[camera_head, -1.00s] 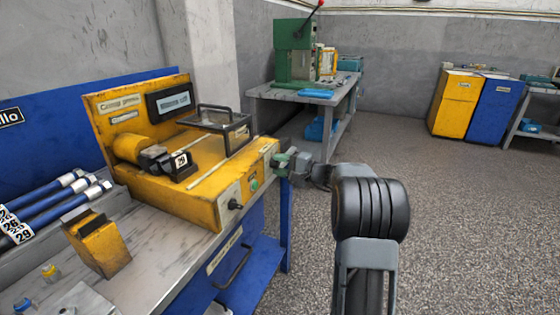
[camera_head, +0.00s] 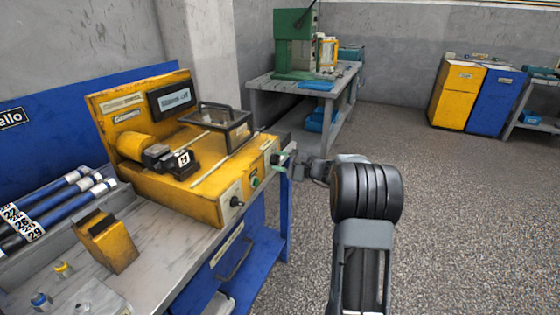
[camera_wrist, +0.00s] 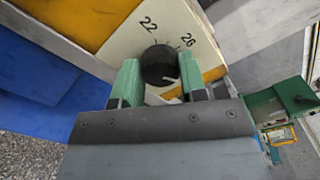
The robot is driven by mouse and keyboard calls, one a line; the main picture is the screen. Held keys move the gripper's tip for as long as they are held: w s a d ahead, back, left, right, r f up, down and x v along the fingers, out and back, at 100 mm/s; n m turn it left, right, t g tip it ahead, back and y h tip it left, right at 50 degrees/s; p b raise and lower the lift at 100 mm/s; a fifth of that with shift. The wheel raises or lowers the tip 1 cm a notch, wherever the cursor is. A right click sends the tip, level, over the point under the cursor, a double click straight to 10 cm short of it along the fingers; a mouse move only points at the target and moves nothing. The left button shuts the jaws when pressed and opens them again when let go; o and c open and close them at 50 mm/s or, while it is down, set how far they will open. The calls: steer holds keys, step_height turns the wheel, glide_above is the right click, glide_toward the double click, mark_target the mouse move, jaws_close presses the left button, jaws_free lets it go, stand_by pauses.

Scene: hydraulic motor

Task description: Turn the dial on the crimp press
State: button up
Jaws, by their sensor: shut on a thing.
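The yellow crimp press (camera_head: 165,190) stands on the workbench in the head view. Its black dial (camera_wrist: 160,66) shows in the wrist view on a cream plate (camera_wrist: 137,38) marked 22 and 26, with a pale pointer line towards the lower right. My gripper (camera_wrist: 160,76) has its green fingers on either side of the dial and is shut on it. In the head view my gripper (camera_head: 284,159) is at the right end of the press's front face, and the dial is hidden behind it.
A black knob (camera_head: 236,201) and a green button (camera_head: 255,181) are on the same front face. A small yellow block (camera_head: 107,245) and blue hoses (camera_head: 50,205) lie to the left. A green machine (camera_head: 295,45) stands on a table behind. The floor at right is clear.

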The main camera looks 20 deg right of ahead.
steer(key=o, duration=0.9)
steer(key=shift+p+v, duration=0.65)
steer(key=shift+v, duration=6.3)
